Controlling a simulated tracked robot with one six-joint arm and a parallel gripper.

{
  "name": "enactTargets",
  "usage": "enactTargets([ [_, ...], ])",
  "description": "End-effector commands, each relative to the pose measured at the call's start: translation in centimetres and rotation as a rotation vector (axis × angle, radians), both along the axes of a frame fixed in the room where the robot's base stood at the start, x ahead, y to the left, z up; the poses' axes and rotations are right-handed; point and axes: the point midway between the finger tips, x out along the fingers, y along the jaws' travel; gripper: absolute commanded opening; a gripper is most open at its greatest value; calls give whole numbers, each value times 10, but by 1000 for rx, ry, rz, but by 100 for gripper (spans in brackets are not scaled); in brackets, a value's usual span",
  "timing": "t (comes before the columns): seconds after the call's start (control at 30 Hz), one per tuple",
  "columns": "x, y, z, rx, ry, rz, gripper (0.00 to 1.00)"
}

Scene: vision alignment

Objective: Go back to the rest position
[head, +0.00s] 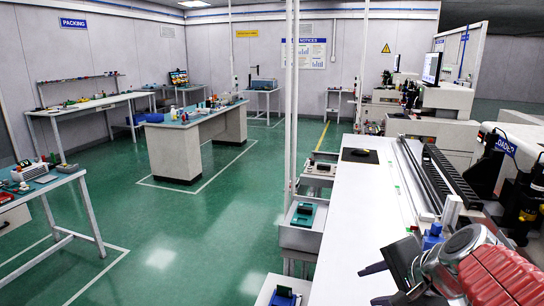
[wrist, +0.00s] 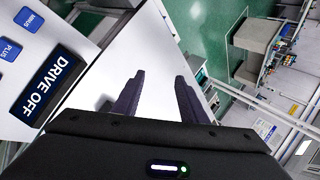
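My gripper (head: 376,284) is at the lower right of the head view, above the near part of the long white bench top (head: 345,240). In the wrist view my gripper (wrist: 159,80) shows two dark fingers apart, with only white surface visible between them. It is open and empty. My red and grey arm reaches in from the lower right corner of the head view.
A long dark rail (head: 440,175) runs along the bench's right side. A black square pad (head: 360,155) lies at its far end. A DRIVE OFF panel (wrist: 55,82) with blue buttons is left in the wrist view. Green floor (head: 200,235) is open to the left.

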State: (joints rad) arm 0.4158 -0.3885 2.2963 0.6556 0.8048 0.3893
Motion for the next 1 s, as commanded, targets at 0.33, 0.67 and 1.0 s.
enactTargets([
  [0.33, -84, 58, -20, -494, 19, 583, 39],
  [0.67, -127, 60, -30, -821, 15, 923, 39],
  [1.0, -128, 59, -30, -834, 18, 933, 39],
])
